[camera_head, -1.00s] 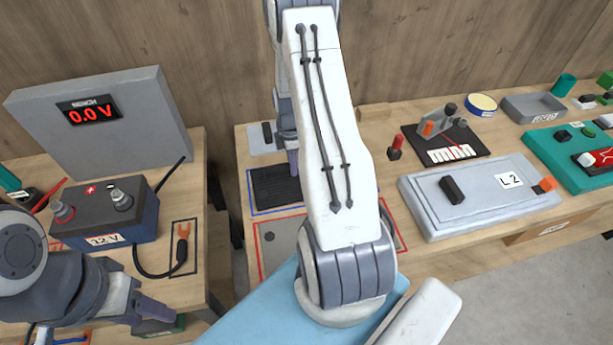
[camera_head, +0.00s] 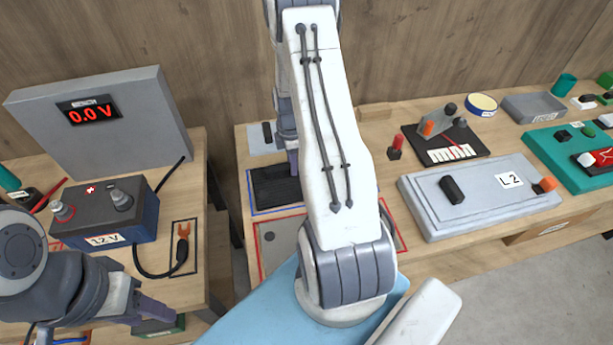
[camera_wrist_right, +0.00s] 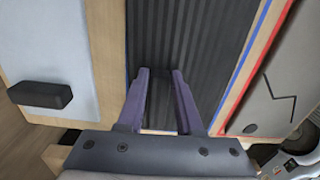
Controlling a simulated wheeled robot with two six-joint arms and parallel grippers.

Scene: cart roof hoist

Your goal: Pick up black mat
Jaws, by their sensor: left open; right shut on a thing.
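The black mat (camera_head: 268,186) is a dark ribbed rectangle lying inside a blue outline on the middle bench, partly hidden behind my right arm. In the right wrist view the ribbed mat (camera_wrist_right: 190,35) runs up from between my fingers. My right gripper (camera_wrist_right: 159,72) is shut on the mat near one end; in the head view only part of this gripper (camera_head: 292,160) shows beside the arm link. I cannot tell whether the mat is lifted. My left gripper (camera_head: 158,312) is open and empty at the lower left, near the left bench's front edge.
A grey plate with a black handle (camera_head: 265,137) lies behind the mat, and a red-outlined grey panel (camera_head: 272,238) in front. A 12 V battery (camera_head: 108,210) and a meter panel (camera_head: 100,125) stand on the left bench. A grey L2 panel (camera_head: 480,197) lies at right.

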